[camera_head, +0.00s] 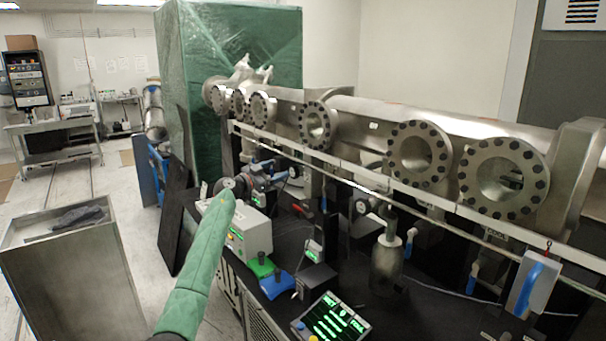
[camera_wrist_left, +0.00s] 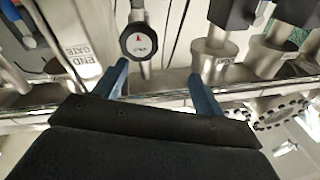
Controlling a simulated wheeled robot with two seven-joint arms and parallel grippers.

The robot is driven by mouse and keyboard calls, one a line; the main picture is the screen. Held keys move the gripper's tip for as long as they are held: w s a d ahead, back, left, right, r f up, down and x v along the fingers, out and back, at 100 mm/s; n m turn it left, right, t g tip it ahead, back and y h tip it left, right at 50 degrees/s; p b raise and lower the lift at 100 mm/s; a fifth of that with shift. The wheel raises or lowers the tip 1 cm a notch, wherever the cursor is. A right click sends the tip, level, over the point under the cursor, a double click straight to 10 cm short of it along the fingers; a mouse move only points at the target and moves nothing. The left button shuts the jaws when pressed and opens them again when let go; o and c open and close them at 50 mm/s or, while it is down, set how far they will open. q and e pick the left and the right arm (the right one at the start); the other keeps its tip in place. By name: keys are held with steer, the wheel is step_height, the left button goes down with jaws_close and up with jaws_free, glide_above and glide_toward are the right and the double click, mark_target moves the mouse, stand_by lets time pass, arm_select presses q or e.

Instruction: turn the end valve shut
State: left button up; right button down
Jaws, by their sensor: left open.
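The end valve's round black knob (camera_wrist_left: 138,40), with a red mark and white print on its face, sits on a metal stem in the left wrist view. A label reading END GATE (camera_wrist_left: 78,56) is to its left. My left gripper (camera_wrist_left: 160,86) is open, its two blue fingers apart with nothing held. The knob appears beyond the fingertips, nearer the left finger. In the head view my green-sleeved left arm reaches up from the bottom, with the left gripper (camera_head: 278,172) below the far end of the long metal chamber. I cannot clearly pick out the knob there. My right gripper is not in view.
The metal chamber (camera_head: 380,112) with several bolted flanges runs across the right. A rail (camera_head: 400,188) passes below it. A grey box (camera_head: 250,236), a small screen (camera_head: 332,318) and more valves crowd the black bench. A metal cart (camera_head: 75,275) stands left; open floor lies beyond.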

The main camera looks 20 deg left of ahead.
mark_target(292, 173)
arm_select(q)
steer(key=n, duration=0.1)
steer(key=d+f+n+g, duration=0.1)
steer(key=d+f+n+g+h, duration=0.1)
steer(key=n, duration=0.1)
steer(key=shift+s+d, duration=0.1)
steer(key=shift+s, duration=0.2)
steer(key=p+x, duration=0.2)
steer(key=x, duration=0.3)
steer(key=shift+w+d+r, duration=0.1)
steer(key=shift+w+d, duration=0.15)
steer(key=shift+w+d+p, duration=0.3)
steer(key=shift+w+p, duration=0.1)
steer(key=shift+w, duration=0.05)
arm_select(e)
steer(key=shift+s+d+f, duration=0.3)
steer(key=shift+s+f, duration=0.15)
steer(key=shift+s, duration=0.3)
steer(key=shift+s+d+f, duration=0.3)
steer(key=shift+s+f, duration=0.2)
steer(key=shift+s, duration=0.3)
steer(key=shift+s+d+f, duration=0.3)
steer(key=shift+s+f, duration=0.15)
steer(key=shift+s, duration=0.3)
arm_select(q)
steer(key=shift+c, duration=0.4)
steer(key=c, duration=0.9)
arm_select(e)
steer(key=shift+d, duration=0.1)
